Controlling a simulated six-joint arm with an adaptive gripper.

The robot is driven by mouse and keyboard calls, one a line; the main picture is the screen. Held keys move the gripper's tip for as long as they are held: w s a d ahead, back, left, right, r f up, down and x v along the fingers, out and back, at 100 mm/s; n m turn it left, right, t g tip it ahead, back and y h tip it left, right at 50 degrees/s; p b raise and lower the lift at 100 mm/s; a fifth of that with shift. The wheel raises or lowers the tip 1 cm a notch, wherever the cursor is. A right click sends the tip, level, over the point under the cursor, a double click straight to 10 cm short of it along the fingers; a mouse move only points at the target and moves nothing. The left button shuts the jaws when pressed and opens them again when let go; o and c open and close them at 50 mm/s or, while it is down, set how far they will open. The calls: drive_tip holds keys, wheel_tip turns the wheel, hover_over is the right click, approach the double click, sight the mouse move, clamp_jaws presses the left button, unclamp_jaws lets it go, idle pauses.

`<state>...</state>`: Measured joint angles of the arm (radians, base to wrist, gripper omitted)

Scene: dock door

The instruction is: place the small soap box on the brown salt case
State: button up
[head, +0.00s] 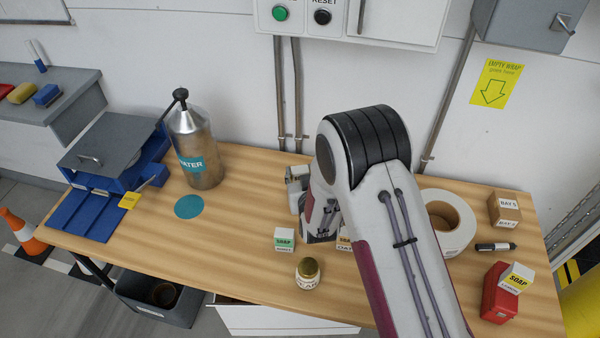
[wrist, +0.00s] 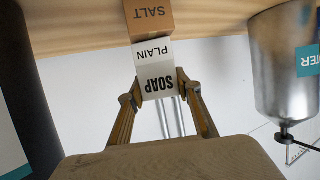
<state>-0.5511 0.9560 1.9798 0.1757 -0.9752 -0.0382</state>
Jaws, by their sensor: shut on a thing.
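In the wrist view, which is upside down, my gripper (wrist: 158,92) is shut on a small white soap box (wrist: 155,66) marked SOAP and PLAIN.
A metal water bottle (head: 197,150) is left. A white roll (head: 450,222) and a red box (head: 499,294) are right.

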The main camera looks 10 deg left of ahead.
drive_tip(key=shift+f, duration=0.15)
drive_tip(key=o, duration=1.2)
drive_tip(key=shift+c, duration=0.2)
drive_tip(key=v, duration=1.2)
drive_tip(key=shift+r, duration=0.2)
drive_tip(key=shift+w+r, duration=0.1)
drive_tip(key=shift+r, duration=0.05)
